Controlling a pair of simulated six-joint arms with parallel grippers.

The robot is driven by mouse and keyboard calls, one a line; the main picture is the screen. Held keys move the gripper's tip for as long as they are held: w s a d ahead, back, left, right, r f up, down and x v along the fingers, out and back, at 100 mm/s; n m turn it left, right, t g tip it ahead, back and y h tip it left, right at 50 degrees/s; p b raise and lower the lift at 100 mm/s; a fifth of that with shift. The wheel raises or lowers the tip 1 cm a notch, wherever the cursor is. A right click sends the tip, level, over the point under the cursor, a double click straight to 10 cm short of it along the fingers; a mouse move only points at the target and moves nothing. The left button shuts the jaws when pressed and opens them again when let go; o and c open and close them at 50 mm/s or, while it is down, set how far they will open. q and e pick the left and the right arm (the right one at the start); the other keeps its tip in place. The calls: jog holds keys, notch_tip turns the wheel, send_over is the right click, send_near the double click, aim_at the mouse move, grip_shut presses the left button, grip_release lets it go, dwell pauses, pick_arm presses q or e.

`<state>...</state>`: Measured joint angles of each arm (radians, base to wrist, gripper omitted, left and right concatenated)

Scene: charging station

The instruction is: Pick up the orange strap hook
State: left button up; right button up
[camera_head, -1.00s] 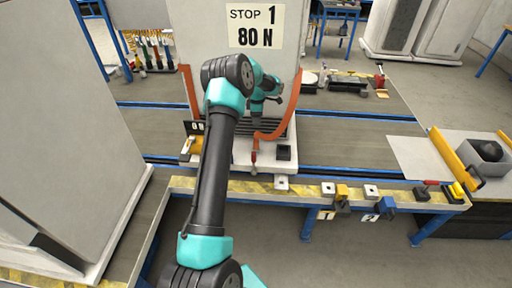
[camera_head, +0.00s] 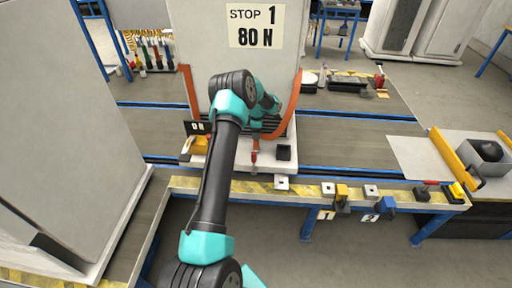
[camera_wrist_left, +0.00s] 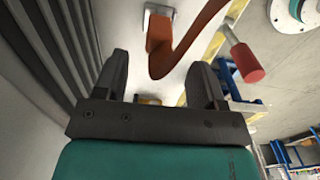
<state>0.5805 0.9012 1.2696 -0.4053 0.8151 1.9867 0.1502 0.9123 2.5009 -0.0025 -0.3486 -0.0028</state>
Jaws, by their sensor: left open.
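An orange strap (camera_head: 294,96) runs down the right side of the white cabinet and curves in at the base. In the left wrist view the orange strap (camera_wrist_left: 193,42) bends in a loop beside an orange block (camera_wrist_left: 160,28) on a metal plate; I cannot tell which part is the hook. My left gripper (camera_wrist_left: 159,70) is open and empty, its two dark fingers on either side of the strap's low bend, which seems to lie just beyond or between the tips. In the head view my arm hides most of this gripper. My right gripper is not seen.
The white cabinet (camera_head: 205,50) stands close behind the gripper. A red-handled lever (camera_head: 254,152) rises from its base, and its red grip (camera_wrist_left: 247,62) shows right of the fingers. Dark slats (camera_wrist_left: 50,45) fill the wrist view's left. A yellow-striped rail (camera_head: 235,187) runs in front.

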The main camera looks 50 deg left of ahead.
aim_at(256, 143)
pick_arm(q)
jog(key=shift+f, duration=1.55)
jog(key=shift+s+a+f, duration=0.1)
jog(key=shift+f, duration=1.2)
jog(key=shift+a+f, duration=0.1)
jog(key=shift+f, duration=1.15)
jog(key=c, duration=1)
